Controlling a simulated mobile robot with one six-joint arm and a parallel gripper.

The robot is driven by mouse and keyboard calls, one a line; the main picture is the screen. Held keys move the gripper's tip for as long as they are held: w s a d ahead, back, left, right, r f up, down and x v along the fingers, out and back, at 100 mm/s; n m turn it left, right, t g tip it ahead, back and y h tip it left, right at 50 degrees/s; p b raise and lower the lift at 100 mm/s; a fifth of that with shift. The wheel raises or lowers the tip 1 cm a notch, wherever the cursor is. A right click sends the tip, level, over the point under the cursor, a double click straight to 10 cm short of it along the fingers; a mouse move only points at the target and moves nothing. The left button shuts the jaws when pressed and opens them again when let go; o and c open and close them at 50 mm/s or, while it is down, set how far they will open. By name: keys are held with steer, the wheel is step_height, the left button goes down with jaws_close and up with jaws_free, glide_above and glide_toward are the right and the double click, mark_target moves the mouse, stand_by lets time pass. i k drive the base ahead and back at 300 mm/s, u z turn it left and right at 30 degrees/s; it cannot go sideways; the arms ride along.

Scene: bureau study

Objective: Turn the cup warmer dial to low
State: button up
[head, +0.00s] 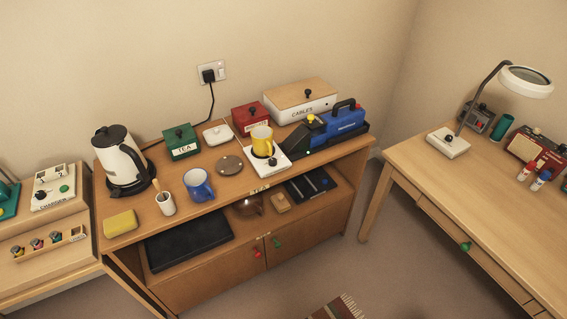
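The cup warmer (259,171) looks to be the small white square unit on top of the wooden cabinet, right of centre. A yellow mug (261,138) stands upright on its dark round plate. A small dark dial (273,162) shows on the warmer in front of the mug. Its setting and any markings are too small to read. My gripper is not in view.
A metal disc (229,165), blue mug (198,186), green TEA box (181,142) and white kettle (122,160) stand left of the warmer. A blue and black machine (345,123) sits close on its right, and a CABLES box (300,100) behind.

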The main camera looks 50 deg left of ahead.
mark_target(272, 161)
steer(key=z, duration=0.05)
steer(key=k, duration=1.45)
steer(key=u, duration=1.4)
steer(key=i, duration=1.05)
steer(key=z, duration=0.05)
